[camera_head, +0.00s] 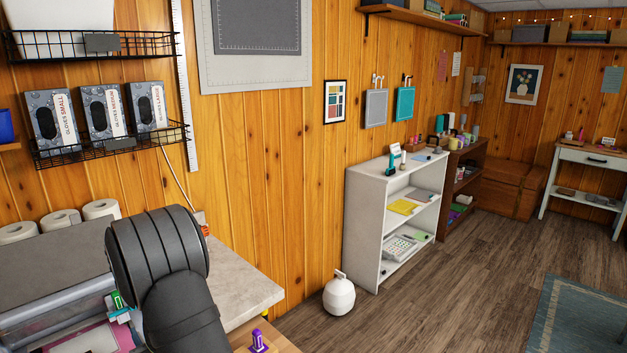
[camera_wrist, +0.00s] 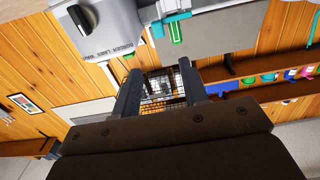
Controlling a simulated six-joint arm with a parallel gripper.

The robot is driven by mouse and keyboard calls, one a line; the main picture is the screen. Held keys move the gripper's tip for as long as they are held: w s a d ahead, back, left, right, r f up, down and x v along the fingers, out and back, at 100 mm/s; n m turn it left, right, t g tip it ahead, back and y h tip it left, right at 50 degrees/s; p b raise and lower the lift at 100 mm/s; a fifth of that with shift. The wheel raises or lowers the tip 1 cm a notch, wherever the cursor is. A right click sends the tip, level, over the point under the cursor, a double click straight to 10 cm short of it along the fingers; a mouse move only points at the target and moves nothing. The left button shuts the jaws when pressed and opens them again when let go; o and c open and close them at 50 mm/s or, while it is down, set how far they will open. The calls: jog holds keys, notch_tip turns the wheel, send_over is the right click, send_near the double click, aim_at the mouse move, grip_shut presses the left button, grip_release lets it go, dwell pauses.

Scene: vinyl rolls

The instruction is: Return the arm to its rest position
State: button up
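My gripper (camera_wrist: 160,68) shows in the wrist view with its two dark fingers spread apart. Nothing is held between them; a black wire basket (camera_wrist: 162,88) shows through the gap, beyond the fingers. In the head view my dark arm (camera_head: 165,265) rises at the lower left, in front of the grey machine and worktop. My gripper itself is not seen in the head view.
The grey machine (camera_wrist: 105,25) with a black knob and a teal-green part (camera_wrist: 175,30) lie beyond the fingers. A pale worktop (camera_head: 235,285) is right of my arm. Wire racks (camera_head: 110,145) hang above; a white shelf (camera_head: 362,225) stands farther right.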

jog(key=x, duration=1.1)
jog(key=shift+w+a, duration=0.2)
jog(key=shift+a, duration=0.05)
jog(key=shift+s+d+m+t+h, duration=0.1)
jog(key=shift+s+m+t+h, duration=0.3)
jog(key=shift+m+t+h, duration=0.35)
jog(key=shift+s+d+m+t+h, duration=0.1)
jog(key=shift+s+m+t+h, duration=0.4)
jog(key=shift+h, duration=0.45)
jog(key=v, duration=1.7)
jog(key=shift+w+a+f+g, duration=0.15)
jog(key=shift+w+a+g, duration=0.5)
jog(key=shift+a, duration=0.65)
jog(key=shift+w+a+f+g, duration=0.15)
jog(key=shift+w+a+g, duration=0.4)
jog(key=shift+a, duration=0.75)
jog(key=shift+w+a+f+g, duration=0.15)
jog(key=shift+w+a+g, duration=0.25)
jog(key=shift+a+g, duration=0.7)
jog(key=shift+a+t, duration=0.2)
jog(key=shift+t, duration=0.05)
